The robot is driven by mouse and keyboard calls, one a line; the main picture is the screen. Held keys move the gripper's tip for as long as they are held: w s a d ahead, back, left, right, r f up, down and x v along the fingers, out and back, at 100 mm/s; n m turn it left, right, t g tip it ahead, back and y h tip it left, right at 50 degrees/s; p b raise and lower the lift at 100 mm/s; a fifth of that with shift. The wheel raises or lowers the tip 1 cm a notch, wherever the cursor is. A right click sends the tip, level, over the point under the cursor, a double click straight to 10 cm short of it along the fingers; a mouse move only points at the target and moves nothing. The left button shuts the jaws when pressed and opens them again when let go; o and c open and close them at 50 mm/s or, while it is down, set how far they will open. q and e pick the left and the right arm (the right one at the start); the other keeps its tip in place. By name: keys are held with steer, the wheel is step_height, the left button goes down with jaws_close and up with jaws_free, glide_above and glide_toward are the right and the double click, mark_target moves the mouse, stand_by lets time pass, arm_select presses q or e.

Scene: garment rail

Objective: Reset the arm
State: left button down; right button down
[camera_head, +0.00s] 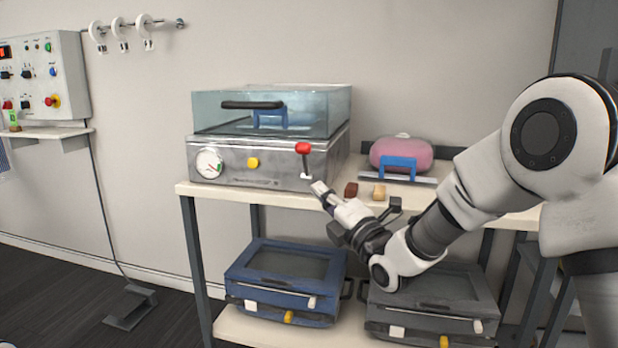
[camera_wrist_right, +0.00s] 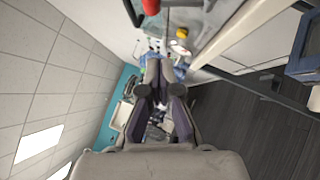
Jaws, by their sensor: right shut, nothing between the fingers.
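My right gripper (camera_head: 320,189) is shut and empty. In the head view it is in front of the table's front edge, just below the red-knobbed lever (camera_head: 303,148) of the metal machine (camera_head: 270,170). In the right wrist view its two fingers (camera_wrist_right: 159,72) are together with nothing between them. The red knob (camera_wrist_right: 151,6) shows at the top of that view. My right arm reaches in from the right of the head view. My left gripper is not in view.
The machine has a clear lid and stands on a table (camera_head: 230,194). A pink item on a blue stand (camera_head: 402,160) and two small blocks (camera_head: 379,191) are to its right. Blue (camera_head: 283,284) and grey (camera_head: 430,305) cases sit on the lower shelf. A control panel (camera_head: 42,76) is on the left wall.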

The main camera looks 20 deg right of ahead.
steer(key=v, duration=0.2)
steer(key=shift+s, duration=0.4)
